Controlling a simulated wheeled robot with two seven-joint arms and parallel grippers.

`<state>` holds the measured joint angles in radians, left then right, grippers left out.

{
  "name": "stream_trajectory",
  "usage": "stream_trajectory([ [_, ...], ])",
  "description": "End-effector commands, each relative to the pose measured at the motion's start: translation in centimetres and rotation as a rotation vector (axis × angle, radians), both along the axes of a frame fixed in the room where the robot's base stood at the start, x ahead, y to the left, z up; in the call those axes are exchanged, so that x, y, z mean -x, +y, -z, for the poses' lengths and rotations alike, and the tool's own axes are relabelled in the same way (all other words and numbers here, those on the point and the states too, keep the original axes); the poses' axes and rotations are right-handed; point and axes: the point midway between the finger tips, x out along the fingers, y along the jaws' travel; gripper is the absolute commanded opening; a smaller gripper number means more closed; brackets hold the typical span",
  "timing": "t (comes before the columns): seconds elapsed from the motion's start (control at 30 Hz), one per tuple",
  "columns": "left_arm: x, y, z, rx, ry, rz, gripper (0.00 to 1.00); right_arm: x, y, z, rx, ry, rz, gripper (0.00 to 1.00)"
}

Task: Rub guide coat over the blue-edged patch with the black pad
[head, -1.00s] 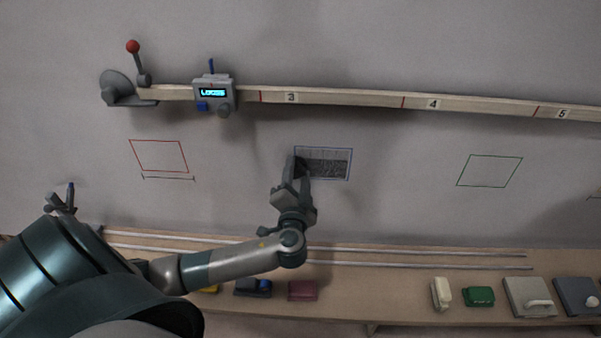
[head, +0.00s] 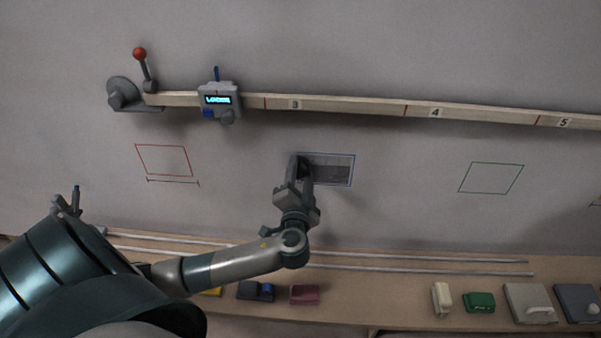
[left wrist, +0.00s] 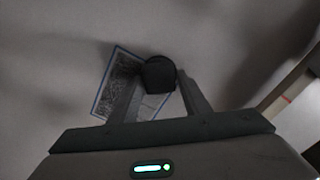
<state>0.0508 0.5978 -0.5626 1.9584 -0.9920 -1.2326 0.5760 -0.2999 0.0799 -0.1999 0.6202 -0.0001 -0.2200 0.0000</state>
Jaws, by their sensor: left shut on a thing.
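The blue-edged patch (head: 345,170) is a small outlined rectangle on the grey hull wall, its inside covered with uneven dark grey coat. It also shows in the left wrist view (left wrist: 103,97), with speckled grey inside. My left gripper (head: 302,170) is shut on the black pad (left wrist: 158,73), at the patch's left end in the head view. The pad overlaps the patch's upper edge in the wrist view; I cannot tell whether it presses on the wall. The gripper hides part of the patch. My right gripper is not in view.
A wooden rail (head: 365,108) with numbered marks and a grey display box (head: 219,100) runs above the patch. Red (head: 164,160) and green (head: 491,178) outlines flank it. A ledge below holds several blocks, including a maroon one (head: 304,295).

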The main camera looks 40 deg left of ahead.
Motion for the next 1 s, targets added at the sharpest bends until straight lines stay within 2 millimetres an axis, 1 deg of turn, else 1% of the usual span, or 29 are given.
stream_trajectory([
  [0.5,-1.5,-2.4,0.0,0.001,-0.001,0.000,0.23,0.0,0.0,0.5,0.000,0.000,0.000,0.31],
  [1.0,-1.7,-2.7,0.0,0.001,-0.001,0.000,0.23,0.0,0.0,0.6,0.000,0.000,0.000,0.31],
])
